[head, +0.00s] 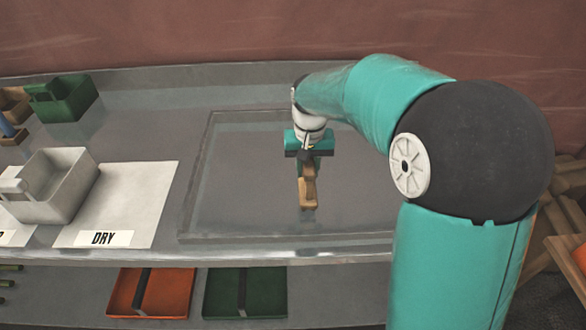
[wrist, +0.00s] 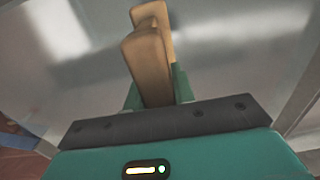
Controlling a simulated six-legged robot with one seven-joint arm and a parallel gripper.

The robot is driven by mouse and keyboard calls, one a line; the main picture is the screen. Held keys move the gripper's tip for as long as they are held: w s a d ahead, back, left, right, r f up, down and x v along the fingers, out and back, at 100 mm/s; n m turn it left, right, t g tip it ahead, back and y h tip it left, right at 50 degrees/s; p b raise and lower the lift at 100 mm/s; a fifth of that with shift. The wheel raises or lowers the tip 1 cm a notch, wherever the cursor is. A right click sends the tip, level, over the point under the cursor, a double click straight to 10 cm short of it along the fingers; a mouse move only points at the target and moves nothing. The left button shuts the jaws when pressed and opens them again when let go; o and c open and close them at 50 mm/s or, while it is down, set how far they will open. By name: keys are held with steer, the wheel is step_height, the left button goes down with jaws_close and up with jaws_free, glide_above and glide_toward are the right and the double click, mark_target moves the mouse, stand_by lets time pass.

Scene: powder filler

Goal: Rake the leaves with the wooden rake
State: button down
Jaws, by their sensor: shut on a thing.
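A tan wooden tool (head: 308,192), which looks like the wooden rake, is held over the clear framed area of the table. My gripper (head: 310,163) is shut on it, and the tool points down toward the front. In the wrist view the wooden tool (wrist: 148,62) sits between the green fingers of my gripper (wrist: 158,92), with a crosspiece at its far end. I cannot tell whether its tip touches the surface. No leaves can be made out in either view.
A raised transparent frame (head: 200,185) borders the work area. To the left are a white sheet marked DRY (head: 135,200), a grey box (head: 62,180) and a green container (head: 68,100). Orange (head: 175,290) and dark green (head: 268,290) trays lie on a lower shelf.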

steer(key=w+d, duration=0.3)
steer(key=d, duration=1.2)
steer(key=w+d, duration=0.2)
steer(key=d, duration=1.2)
steer(key=w+d, duration=0.3)
steer(key=d, duration=1.2)
step_height(320, 180, up, 6)
steer(key=shift+d+r, duration=0.2)
steer(key=shift+r, duration=0.05)
steer(key=shift+s, duration=0.1)
